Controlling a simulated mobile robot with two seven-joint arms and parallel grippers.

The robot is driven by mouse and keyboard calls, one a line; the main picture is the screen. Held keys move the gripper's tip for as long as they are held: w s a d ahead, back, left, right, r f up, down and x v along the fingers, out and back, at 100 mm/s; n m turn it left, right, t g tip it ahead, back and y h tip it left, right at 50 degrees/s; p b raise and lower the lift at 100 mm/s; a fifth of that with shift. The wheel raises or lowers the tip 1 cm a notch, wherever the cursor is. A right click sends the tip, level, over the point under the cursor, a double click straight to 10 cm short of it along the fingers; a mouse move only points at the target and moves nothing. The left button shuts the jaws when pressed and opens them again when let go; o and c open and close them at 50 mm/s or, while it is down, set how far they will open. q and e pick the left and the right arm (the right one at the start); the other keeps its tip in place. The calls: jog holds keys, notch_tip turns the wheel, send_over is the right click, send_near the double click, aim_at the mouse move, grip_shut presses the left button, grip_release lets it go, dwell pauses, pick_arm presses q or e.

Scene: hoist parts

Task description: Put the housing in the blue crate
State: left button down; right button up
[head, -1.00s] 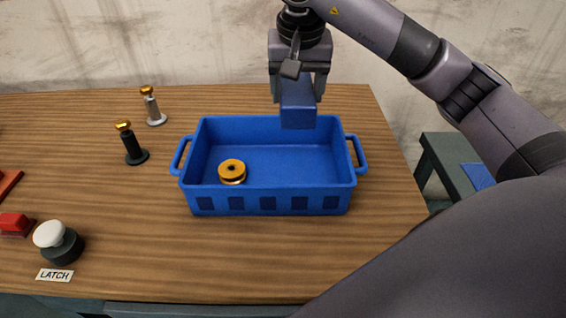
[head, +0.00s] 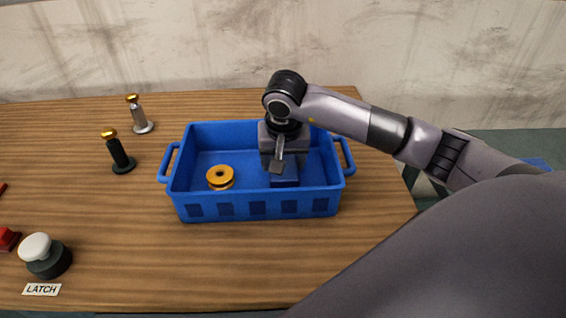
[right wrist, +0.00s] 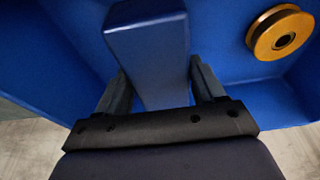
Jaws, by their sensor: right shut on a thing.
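The housing, a dark blue block (head: 285,180), is inside the blue crate (head: 255,207), low in its right half. My right gripper (head: 284,168) reaches down into the crate and is shut on the housing. In the right wrist view the housing (right wrist: 148,55) stands between the two fingers. I cannot tell whether its underside touches the crate floor. The crate also shows around it in the right wrist view (right wrist: 225,38). My left gripper is not in view.
A gold, spool-shaped part (head: 220,177) lies in the crate, left of the housing. A black post (head: 119,155) and a silver post (head: 138,115) stand left of the crate. A white-topped knob (head: 42,255) sits by a LATCH label (head: 41,289).

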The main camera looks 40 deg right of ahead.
jog(key=shift+f, duration=0.55)
jog(key=shift+f, duration=0.2)
jog(key=o, duration=1)
jog(key=v, duration=1.2)
jog(key=shift+w, duration=0.1)
jog(key=shift+r, duration=0.15)
